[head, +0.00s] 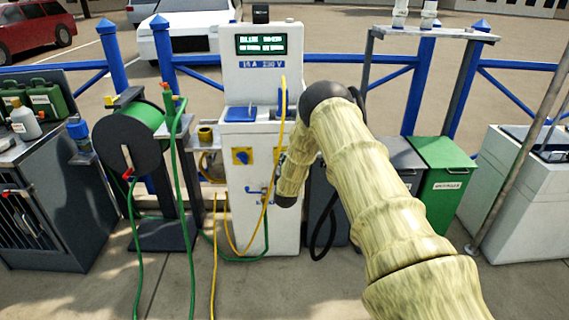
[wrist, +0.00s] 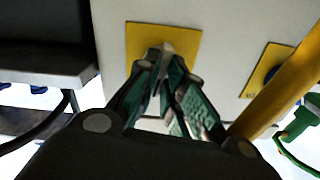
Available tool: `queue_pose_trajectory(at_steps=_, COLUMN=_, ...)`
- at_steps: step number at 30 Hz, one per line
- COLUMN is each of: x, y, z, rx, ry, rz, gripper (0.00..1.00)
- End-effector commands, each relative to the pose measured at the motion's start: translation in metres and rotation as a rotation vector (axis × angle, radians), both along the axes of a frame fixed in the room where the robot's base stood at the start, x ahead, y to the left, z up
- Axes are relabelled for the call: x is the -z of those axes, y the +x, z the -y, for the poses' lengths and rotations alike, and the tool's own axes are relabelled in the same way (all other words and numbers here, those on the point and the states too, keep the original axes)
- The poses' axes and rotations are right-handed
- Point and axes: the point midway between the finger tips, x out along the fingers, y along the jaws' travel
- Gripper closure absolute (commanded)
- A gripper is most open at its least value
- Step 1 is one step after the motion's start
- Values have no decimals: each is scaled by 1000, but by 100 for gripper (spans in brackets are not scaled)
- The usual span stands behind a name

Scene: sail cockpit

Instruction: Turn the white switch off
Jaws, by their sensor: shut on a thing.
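In the wrist view a pale grey-white switch knob (wrist: 167,48) sits on a yellow plate (wrist: 186,38) on a white pedestal face. My gripper (wrist: 163,62) is shut on this knob, with its green-and-dark fingertips on either side of it. The fingers cover the lower part of the plate, and the knob's exact angle is hard to tell. In the head view the white pedestal (head: 262,85) stands in the middle. My arm crosses in front of its right side and hides the knob and my fingers there.
A second yellow plate with a blue knob (head: 241,156) is on the pedestal's left. A yellow hose (head: 284,105) hangs down its front and passes close to my fingers in the wrist view (wrist: 285,90). A green hose reel (head: 142,120) stands left, a green bin (head: 441,160) right.

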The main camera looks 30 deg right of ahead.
Motion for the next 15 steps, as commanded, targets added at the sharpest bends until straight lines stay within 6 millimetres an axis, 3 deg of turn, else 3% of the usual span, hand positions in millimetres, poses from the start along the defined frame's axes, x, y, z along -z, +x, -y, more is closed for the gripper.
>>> queue_pose_trajectory(at_steps=15, x=5, y=-1, z=-1, rx=-2, ry=-419, rz=-263, gripper=100)
